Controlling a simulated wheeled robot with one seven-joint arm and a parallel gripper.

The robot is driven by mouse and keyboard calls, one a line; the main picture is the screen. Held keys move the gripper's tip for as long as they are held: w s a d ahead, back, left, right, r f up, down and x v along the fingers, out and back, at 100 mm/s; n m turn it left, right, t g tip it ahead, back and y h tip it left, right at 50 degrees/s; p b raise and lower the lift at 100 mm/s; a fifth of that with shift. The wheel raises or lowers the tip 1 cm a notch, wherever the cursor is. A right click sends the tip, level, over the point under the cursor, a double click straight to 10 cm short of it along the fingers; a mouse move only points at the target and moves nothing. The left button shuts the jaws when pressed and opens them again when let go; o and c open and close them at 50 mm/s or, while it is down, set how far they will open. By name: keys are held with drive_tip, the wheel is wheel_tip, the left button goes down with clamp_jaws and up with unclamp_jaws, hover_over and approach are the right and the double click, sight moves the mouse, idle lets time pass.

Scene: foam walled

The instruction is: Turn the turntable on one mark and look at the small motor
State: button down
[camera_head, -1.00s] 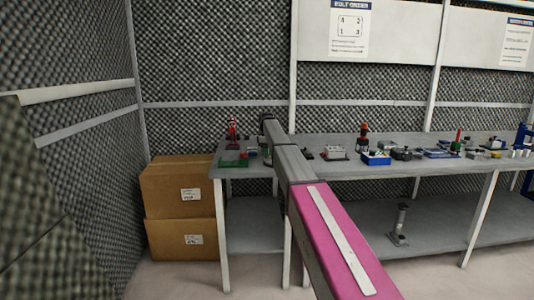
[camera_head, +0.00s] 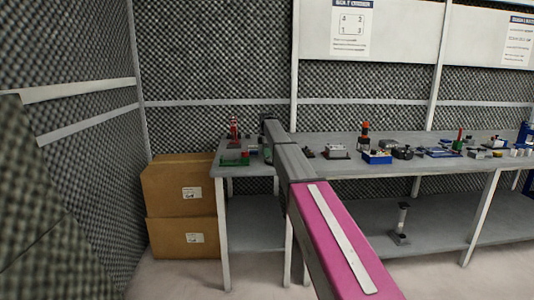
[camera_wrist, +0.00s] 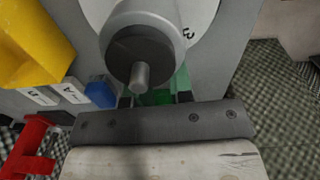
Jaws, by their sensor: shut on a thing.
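In the wrist view the small motor (camera_wrist: 140,50) is a dark grey cylinder with a short pale shaft facing the camera. It sits over the white turntable disc (camera_wrist: 200,16), which bears a black character near the motor's right side. My gripper (camera_wrist: 155,98) is at the disc's near edge, its two dark fingers either side of a green piece (camera_wrist: 160,97) just below the motor. The fingers are shut on this green piece, and the motor hides part of it. In the head view my arm covers the turntable, and the fingers cannot be made out.
In the wrist view a yellow block (camera_wrist: 35,40), a blue piece (camera_wrist: 100,93) and a red part (camera_wrist: 30,145) lie to the left, with white lettered labels between. In the head view the bench (camera_head: 350,168) holds several devices right of my arm. Cardboard boxes (camera_head: 165,190) stand left.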

sight(270, 161)
drive_tip(key=shift+s+d+n, duration=0.1)
drive_tip(key=shift+s+n, duration=0.35)
drive_tip(key=shift+n, duration=0.65)
drive_tip(key=shift+s+d+n, duration=0.1)
drive_tip(key=shift+s+n, duration=0.35)
drive_tip(key=shift+n, duration=0.65)
drive_tip(key=shift+s+d+n, duration=0.2)
drive_tip(key=shift+s+n, duration=0.1)
drive_tip(key=shift+n, duration=0.5)
drive_tip(key=shift+s+d+n, duration=0.2)
drive_tip(key=shift+s+n, duration=0.05)
drive_tip(key=shift+n, duration=0.55)
drive_tip(key=shift+s+d+n, duration=0.1)
drive_tip(key=shift+n, duration=0.3)
drive_tip(key=c, duration=1)
unclamp_jaws()
drive_tip(key=shift+r, duration=0.1)
wheel_tip(270, 161, up, 11)
drive_tip(key=shift+f, duration=0.2)
